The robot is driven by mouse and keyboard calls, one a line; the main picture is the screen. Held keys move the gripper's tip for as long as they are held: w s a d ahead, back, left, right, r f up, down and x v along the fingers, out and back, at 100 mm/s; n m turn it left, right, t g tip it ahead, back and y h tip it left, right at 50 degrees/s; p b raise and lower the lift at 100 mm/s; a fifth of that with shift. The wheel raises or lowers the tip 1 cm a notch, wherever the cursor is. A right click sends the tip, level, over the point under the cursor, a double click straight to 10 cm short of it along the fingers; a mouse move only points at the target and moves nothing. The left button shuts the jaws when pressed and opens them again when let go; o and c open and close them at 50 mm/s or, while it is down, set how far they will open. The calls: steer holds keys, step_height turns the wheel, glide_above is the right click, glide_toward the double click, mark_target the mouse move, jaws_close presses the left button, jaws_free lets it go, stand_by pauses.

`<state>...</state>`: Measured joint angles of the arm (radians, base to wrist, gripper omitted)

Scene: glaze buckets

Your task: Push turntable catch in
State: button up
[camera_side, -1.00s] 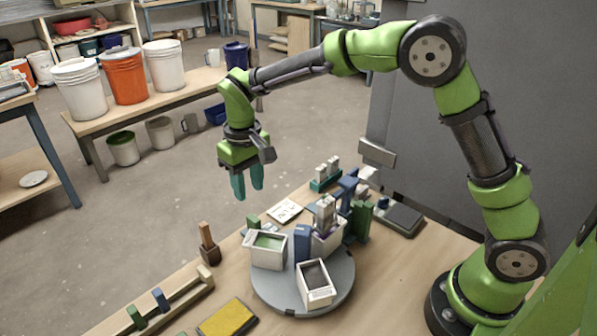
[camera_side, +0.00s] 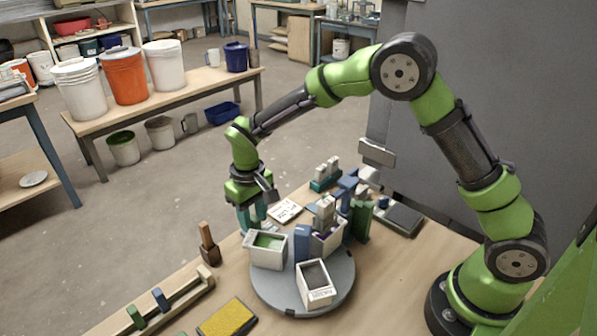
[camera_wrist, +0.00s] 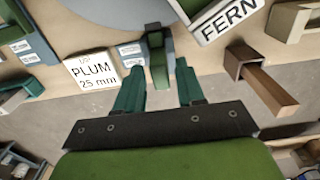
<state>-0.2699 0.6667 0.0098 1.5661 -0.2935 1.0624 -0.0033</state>
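The grey round turntable (camera_side: 262,291) stands on the wooden table and carries white glaze bins. The turntable's edge shows at the top of the wrist view (camera_wrist: 120,12). A green block with a dark top (camera_wrist: 158,62), which looks like the catch, sits at that edge. My gripper (camera_side: 252,218) is low at the turntable's far-left side, behind the green-filled bin (camera_side: 268,258). In the wrist view its two teal fingers are apart, with the green block between or just beyond their tips. I cannot tell whether they touch it. In the side view the block is hidden.
A white card reading PLUM 25 mm (camera_wrist: 95,72) lies beside the catch. A bin labelled FERN (camera_wrist: 228,18) is close on the other side. A wooden-handled tool in a holder (camera_side: 208,247) stands left of the turntable. Blue and green blocks (camera_side: 360,222) crowd its right side.

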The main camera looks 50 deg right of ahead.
jaws_close()
steer(key=shift+s, duration=0.85)
stand_by(0.3)
steer(key=shift+o, duration=0.2)
jaws_free()
